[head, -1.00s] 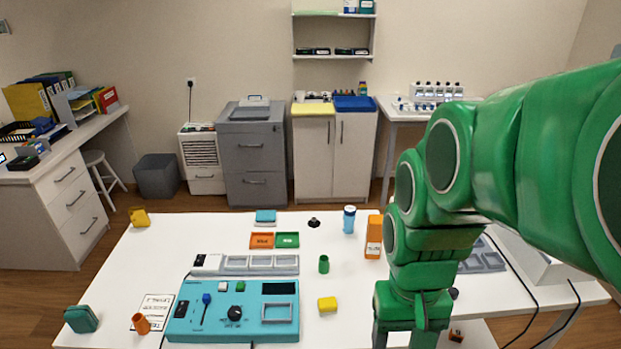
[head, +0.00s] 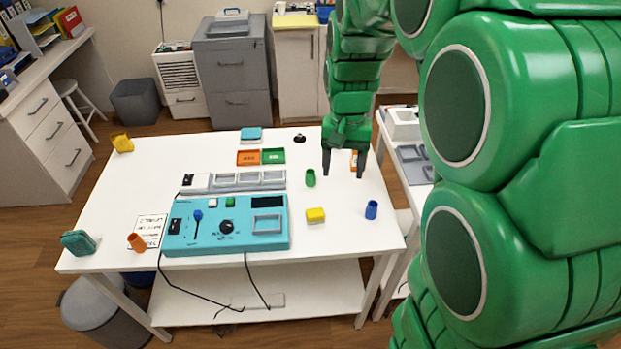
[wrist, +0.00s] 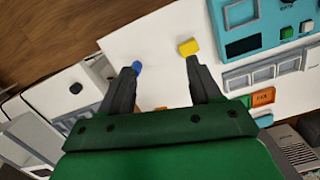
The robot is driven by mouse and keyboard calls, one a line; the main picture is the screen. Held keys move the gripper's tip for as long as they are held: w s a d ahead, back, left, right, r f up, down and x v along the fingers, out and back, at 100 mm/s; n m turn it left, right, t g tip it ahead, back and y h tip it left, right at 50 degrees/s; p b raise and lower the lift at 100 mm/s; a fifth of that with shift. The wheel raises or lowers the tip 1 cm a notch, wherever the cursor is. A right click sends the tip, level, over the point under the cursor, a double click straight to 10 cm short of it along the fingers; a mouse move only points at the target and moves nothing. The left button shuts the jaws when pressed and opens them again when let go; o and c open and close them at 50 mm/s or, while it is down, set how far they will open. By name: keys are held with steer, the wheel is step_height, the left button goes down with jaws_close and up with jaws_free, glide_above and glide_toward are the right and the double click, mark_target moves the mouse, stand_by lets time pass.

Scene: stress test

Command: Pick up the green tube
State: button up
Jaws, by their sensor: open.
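The green tube (head: 310,177) stands upright on the white table in the head view, right of the row of grey trays and behind the yellow block. My gripper (head: 343,176) points down with its two dark fingers apart and empty. In the head view it appears just right of the tube, near the orange box. I cannot tell its exact height above the table. In the wrist view my gripper (wrist: 163,75) shows open fingers with white table between them. The green tube cannot be made out there and may be hidden by the gripper body.
A yellow block (head: 315,215) and a blue tube (head: 371,210) stand at the table's front right. A teal control panel (head: 180,238) lies left of them. The orange box (head: 355,160) is partly hidden behind my gripper. Bare table (head: 345,235) lies between the front objects and the edge.

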steer(key=w+a+f, duration=0.2)
steer(key=w+f, duration=0.4)
steer(key=w, duration=0.4)
steer(key=m, duration=0.2)
glide_above(310, 176)
steer(key=w, duration=0.2)
step_height(310, 176, down, 10)
steer(key=shift+s+d+f, duration=0.1)
steer(key=shift+s+f, duration=0.15)
steer(key=shift+f, duration=1.5)
steer(key=shift+s+f, duration=0.2)
steer(key=shift+f, duration=1.5)
steer(key=shift+r, duration=0.1)
steer(key=c, duration=1.1)
steer(key=shift+o, duration=0.2)
steer(key=shift+r, duration=0.1)
